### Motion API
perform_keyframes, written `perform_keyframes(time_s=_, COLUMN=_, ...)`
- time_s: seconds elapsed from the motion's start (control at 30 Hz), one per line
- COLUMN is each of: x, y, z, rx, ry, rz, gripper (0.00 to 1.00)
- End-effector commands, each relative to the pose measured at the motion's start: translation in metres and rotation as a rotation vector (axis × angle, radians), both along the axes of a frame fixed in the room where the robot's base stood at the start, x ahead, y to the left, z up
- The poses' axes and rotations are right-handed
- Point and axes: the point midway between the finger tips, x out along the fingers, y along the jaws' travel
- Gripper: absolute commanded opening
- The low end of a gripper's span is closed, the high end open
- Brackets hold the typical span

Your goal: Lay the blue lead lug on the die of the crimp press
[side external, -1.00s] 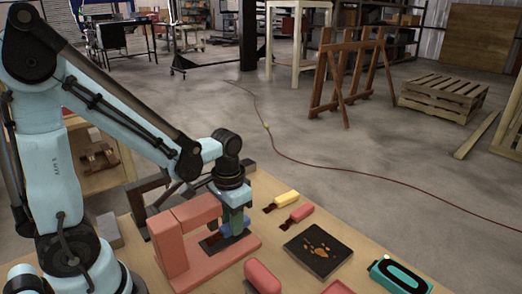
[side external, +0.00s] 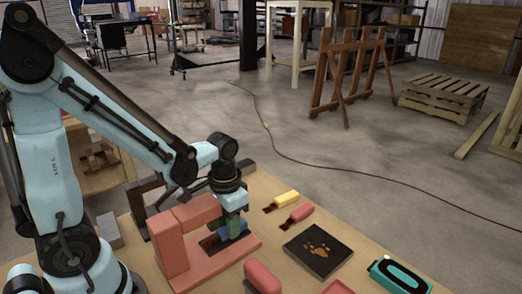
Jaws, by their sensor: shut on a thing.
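The crimp press (side external: 172,246) is a red C-shaped block with an upper arm and a flat base on the table's left side. My gripper (side external: 232,232) points down at the press's open right end. It is shut on the blue lead lug (side external: 223,233). The lug's dark flat end (side external: 209,242) reaches left, under the upper arm and over the base. The die is hidden behind the lug and gripper. I cannot tell whether the lug touches it.
A yellow lug (side external: 287,196) and a red lug (side external: 302,211) lie right of the press. A dark plate with brown marks (side external: 318,250) and a teal device (side external: 399,275) lie further right. A rounded red piece (side external: 262,277) sits in front.

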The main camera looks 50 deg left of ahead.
Motion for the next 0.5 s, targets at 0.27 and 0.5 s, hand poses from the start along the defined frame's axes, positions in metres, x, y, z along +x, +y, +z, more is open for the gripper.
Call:
perform_keyframes(time_s=0.27, x=-0.0008, y=0.0000, z=-0.0005, rx=0.000, ry=0.002, rz=0.000, gripper=0.39)
perform_keyframes(time_s=0.5, x=-0.0009, y=0.0000, z=-0.0005, rx=0.000, ry=0.002, rz=0.000, gripper=0.59)
